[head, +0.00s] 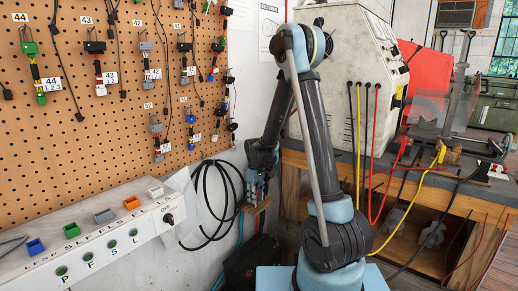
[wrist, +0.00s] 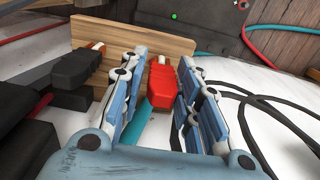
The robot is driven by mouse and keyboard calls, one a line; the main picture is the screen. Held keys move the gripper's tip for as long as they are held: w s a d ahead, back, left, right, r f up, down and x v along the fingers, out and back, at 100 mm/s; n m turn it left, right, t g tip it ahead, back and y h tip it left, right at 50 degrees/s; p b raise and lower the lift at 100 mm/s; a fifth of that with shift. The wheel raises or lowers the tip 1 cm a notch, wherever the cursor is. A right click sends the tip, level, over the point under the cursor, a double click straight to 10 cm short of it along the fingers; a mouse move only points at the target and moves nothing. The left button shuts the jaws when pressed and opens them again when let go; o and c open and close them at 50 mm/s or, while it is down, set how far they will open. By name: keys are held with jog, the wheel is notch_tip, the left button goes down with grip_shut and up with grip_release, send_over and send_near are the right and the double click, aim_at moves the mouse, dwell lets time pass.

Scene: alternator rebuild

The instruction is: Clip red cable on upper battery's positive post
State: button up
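In the wrist view a red clip (wrist: 162,88) stands against a wooden board (wrist: 125,40), with a teal cable (wrist: 135,122) below it. My gripper (wrist: 160,75) is open, with its blue fingers on either side of the red clip. A gap shows on the left; the right finger is very close, and contact is unclear. In the head view my gripper (head: 257,190) is low beside the wall, by the small board (head: 258,206). The red clip is not distinct there. I cannot pick out the upper battery or its positive post in either view.
A black clip (wrist: 82,67) sits on the board left of my gripper. Black cables (wrist: 275,115) lie to the right. A dark case (wrist: 210,28) is behind the board. In the head view a workbench (head: 300,158) with hanging cables stands right of my arm; a pegboard (head: 110,110) is left.

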jog(key=shift+c, duration=1.1)
jog(key=shift+r, duration=2)
jog(key=shift+d, duration=0.1)
